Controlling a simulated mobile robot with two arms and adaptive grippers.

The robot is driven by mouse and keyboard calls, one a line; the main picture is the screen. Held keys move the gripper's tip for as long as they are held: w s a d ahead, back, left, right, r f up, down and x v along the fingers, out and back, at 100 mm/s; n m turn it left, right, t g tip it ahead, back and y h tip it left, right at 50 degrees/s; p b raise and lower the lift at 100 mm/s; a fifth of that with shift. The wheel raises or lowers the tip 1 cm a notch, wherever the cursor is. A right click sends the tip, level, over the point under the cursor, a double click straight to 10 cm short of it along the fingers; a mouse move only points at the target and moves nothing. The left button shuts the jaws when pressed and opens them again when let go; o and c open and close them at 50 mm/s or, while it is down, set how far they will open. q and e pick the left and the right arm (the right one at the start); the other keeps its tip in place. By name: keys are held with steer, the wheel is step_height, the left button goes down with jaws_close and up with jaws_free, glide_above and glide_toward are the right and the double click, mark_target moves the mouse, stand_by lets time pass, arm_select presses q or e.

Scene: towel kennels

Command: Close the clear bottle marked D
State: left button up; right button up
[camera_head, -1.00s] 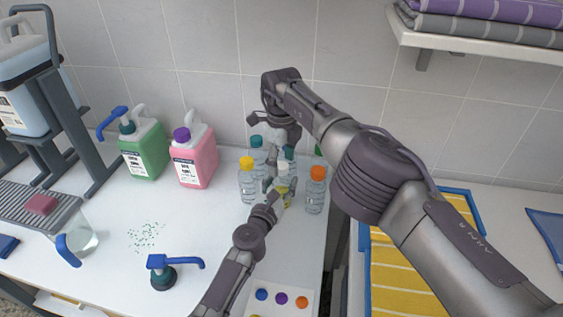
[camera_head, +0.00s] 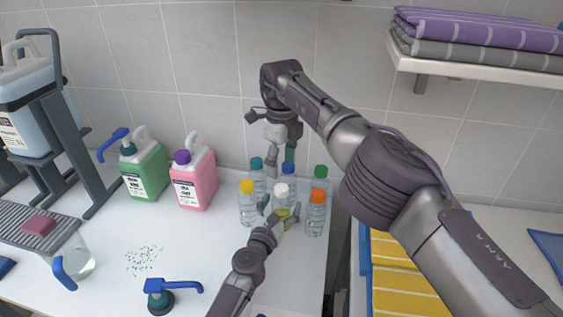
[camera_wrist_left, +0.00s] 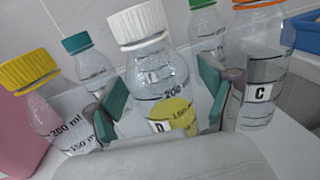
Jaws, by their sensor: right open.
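The clear bottle marked D (camera_wrist_left: 158,85) has a white cap (camera_wrist_left: 138,22) on its top and yellow liquid inside, and it stands upright. In the head view its white cap (camera_head: 281,188) shows among the other bottles. My left gripper (camera_head: 279,212) is open, with one finger on each side of bottle D. In the left wrist view its teal finger pads (camera_wrist_left: 160,98) flank the bottle and look apart from it. My right gripper (camera_head: 281,158) is open and empty, pointing down above the white cap, clear of it.
Close around stand bottles with yellow (camera_head: 247,205), teal (camera_head: 256,178), blue (camera_head: 288,180), green (camera_head: 321,180) and orange (camera_head: 316,215) caps; the orange-capped one is marked C. Green (camera_head: 145,172) and pink (camera_head: 193,182) jugs stand left. The counter's middle has scattered green bits (camera_head: 144,260).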

arm_select(q)
steer(key=shift+a, duration=0.1)
steer(key=shift+s+a, duration=0.1)
steer(key=shift+s, duration=0.1)
steer(key=v, duration=1.1)
steer(key=shift+s, duration=0.2)
steer(key=shift+s, duration=0.1)
